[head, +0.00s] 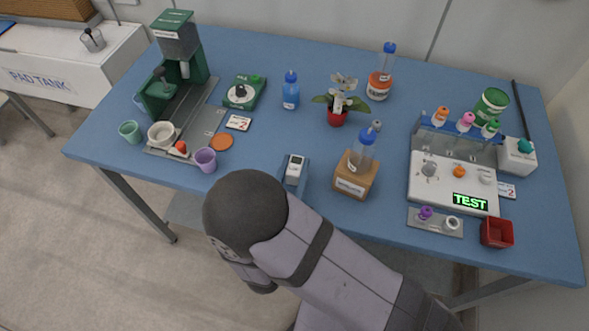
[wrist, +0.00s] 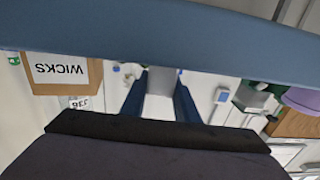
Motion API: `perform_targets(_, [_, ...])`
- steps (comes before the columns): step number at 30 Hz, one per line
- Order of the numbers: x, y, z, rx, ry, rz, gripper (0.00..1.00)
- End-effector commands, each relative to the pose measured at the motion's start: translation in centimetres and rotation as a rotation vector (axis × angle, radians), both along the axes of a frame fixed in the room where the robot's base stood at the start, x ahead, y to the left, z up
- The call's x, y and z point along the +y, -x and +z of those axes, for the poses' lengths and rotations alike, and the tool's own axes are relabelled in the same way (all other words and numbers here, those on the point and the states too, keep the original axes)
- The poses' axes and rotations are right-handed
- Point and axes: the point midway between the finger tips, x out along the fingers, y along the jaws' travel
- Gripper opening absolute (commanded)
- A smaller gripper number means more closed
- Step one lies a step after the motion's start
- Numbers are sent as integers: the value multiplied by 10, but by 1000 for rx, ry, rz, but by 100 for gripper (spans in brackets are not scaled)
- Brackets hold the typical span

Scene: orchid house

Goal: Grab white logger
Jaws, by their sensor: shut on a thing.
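The white logger (head: 296,166) is a small upright block with a dark screen, near the front edge of the blue table in the head view. My gripper (head: 295,172) is shut on it, with a blue finger on either side. In the wrist view the logger (wrist: 161,82) shows as a pale grey block between the two blue fingers. Its lower part is hidden by my gripper and arm in the head view. I cannot tell whether it touches the table.
A wooden block with a blue-capped bottle (head: 356,174) stands close on the right. A purple cup (head: 205,160) and an orange disc (head: 222,142) lie to the left. A potted orchid (head: 338,116) and a blue bottle (head: 291,92) stand behind. The table between them is clear.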

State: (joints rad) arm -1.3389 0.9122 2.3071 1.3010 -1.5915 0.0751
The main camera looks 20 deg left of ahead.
Motion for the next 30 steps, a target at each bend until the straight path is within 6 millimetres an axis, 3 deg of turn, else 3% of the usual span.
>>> perform_targets(15, [0,0,68,-2,-4,0,4])
perform_targets(30, [0,0,91,0,0,0,4])
